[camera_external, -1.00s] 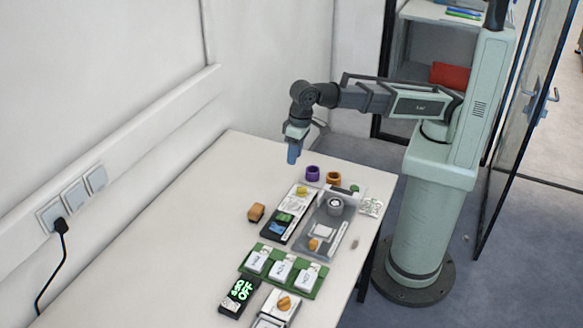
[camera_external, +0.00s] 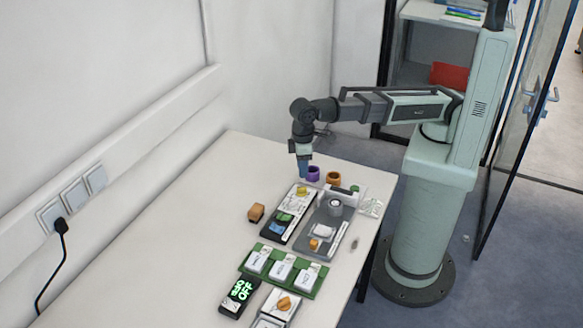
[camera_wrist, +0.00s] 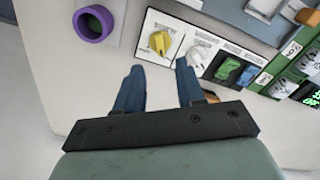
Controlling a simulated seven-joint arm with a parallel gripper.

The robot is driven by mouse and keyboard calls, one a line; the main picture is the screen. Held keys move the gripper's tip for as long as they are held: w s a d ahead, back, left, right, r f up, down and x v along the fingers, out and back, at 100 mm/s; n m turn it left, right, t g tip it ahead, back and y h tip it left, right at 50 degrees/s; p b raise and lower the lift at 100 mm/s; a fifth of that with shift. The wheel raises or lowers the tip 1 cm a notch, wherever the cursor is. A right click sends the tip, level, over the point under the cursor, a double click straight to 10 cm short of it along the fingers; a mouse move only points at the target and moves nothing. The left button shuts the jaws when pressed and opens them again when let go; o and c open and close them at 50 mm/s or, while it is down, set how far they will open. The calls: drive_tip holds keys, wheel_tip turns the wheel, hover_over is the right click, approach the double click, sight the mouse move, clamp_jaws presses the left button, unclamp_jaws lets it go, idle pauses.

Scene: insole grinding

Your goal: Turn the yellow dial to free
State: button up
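The yellow dial (camera_wrist: 160,42) sits on a white panel at the end of a black-edged box (camera_wrist: 205,48) in the wrist view. It also shows in the external view (camera_external: 302,190), on the far end of the same box (camera_external: 290,215). My gripper (camera_wrist: 158,72) has its two blue fingers apart with nothing between them. The dial lies just beyond the fingertips in the wrist view, apart from them. In the external view my gripper (camera_external: 303,175) hangs above the table, close behind the dial. The dial's printed labels are too small to read.
A purple ring (camera_wrist: 93,24) stands left of the dial in the wrist view. An orange ring (camera_external: 333,178), a grey tray (camera_external: 340,235) and an orange block (camera_external: 256,212) are nearby. The table's left side (camera_external: 190,220) is clear.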

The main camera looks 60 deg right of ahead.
sight(302, 190)
drive_tip(key=shift+f, duration=4)
clamp_jaws()
